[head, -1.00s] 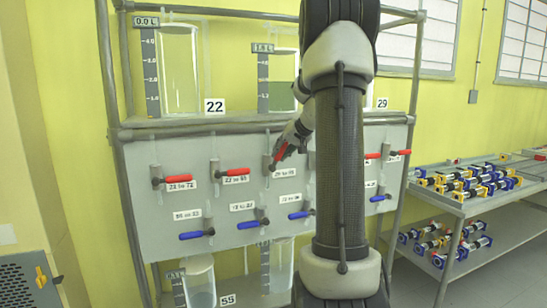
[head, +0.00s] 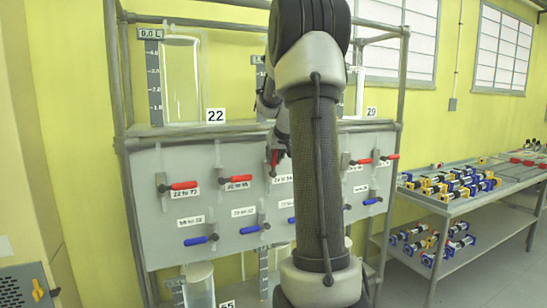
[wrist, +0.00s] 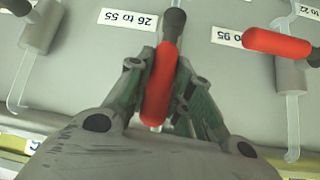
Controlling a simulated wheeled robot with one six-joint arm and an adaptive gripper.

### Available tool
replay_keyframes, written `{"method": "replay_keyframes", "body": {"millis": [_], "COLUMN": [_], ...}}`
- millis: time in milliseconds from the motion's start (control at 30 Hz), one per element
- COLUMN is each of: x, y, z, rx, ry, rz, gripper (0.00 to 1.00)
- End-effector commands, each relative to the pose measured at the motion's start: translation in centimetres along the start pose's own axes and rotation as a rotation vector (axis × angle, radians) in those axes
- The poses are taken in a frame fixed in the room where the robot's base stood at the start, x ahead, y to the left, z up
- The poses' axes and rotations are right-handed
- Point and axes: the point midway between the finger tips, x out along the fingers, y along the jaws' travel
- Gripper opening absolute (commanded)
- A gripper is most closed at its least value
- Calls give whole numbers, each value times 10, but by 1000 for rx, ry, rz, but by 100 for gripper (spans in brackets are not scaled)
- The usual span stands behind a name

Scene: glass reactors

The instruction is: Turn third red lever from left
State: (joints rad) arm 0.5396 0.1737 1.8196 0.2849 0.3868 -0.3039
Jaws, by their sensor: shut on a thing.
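The third red lever from the left (head: 274,157) on the grey panel (head: 160,225) points nearly straight up in the head view. My gripper (head: 280,148) is at it, partly hidden behind my arm. In the wrist view my gripper (wrist: 158,105) is shut on this red lever (wrist: 160,75), with a finger on each side of the handle. A label reading "26 to 55" (wrist: 140,20) is beside its pivot. The first red lever (head: 180,186) and second red lever (head: 238,178) lie horizontal. The second also shows in the wrist view (wrist: 275,43).
Blue levers (head: 196,240) line the panel below. More red levers (head: 361,161) are to the right of my arm. A glass vessel marked 22 (head: 182,80) stands above the panel. A metal table (head: 450,205) with coloured parts stands at the right.

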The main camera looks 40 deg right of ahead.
Motion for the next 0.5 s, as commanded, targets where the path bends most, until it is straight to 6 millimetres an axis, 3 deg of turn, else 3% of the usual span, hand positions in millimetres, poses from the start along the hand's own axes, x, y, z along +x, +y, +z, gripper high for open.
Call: {"method": "replay_keyframes", "body": {"millis": [233, 267, 367, 500], "x": [2, 2, 1, 1], "y": [-1, -1, -1, -1], "z": [3, 3, 3, 2], "rx": [2, 2, 2, 1], "ry": [-8, -8, -7, -5], "rz": [-3, -3, -3, -2], "gripper": [0, 23, 42, 43]}}
